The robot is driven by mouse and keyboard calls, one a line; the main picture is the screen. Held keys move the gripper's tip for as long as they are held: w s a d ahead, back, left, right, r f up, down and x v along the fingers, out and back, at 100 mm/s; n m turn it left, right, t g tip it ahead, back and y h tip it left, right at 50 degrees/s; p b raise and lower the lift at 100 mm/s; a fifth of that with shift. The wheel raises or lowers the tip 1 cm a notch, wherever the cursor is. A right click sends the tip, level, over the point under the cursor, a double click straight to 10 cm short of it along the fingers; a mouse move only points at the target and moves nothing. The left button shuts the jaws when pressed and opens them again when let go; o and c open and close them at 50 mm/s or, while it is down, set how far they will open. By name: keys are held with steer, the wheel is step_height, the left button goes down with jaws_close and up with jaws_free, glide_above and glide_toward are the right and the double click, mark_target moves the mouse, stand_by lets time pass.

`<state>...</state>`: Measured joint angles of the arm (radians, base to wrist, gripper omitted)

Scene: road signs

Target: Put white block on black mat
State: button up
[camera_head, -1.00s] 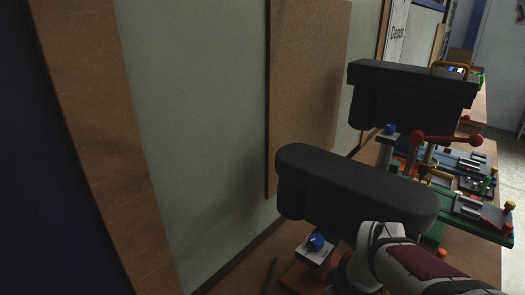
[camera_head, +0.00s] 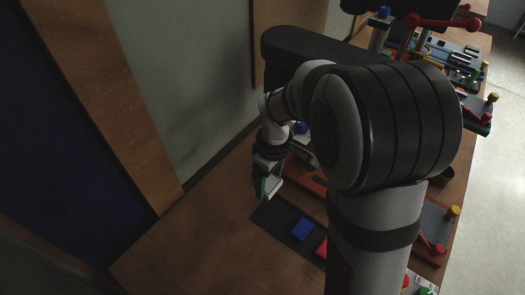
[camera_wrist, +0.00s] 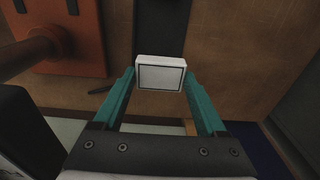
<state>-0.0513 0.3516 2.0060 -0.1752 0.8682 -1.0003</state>
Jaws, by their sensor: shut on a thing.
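The white block (camera_wrist: 160,75) is between the teal fingers of my gripper (camera_wrist: 161,84) in the wrist view, with a dark outline on its face. The gripper is shut on it. In the head view, my gripper (camera_head: 268,187) holds the white block (camera_head: 273,187) near the far left end of the black mat (camera_head: 270,215). I cannot tell the gap between block and mat. The black mat (camera_wrist: 161,22) also shows beyond the block in the wrist view. My arm hides part of the mat's surroundings in the head view.
A blue block (camera_head: 302,229) and a red block (camera_head: 321,248) are on the mat. An orange-red board (camera_wrist: 75,52) lies beside the mat in the wrist view. Bare wooden table (camera_head: 195,245) is free at the left, by the wall.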

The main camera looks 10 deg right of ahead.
mark_target(268, 210)
step_height(268, 210, down, 12)
steer(key=shift+r, duration=0.1)
steer(key=o, duration=1.6)
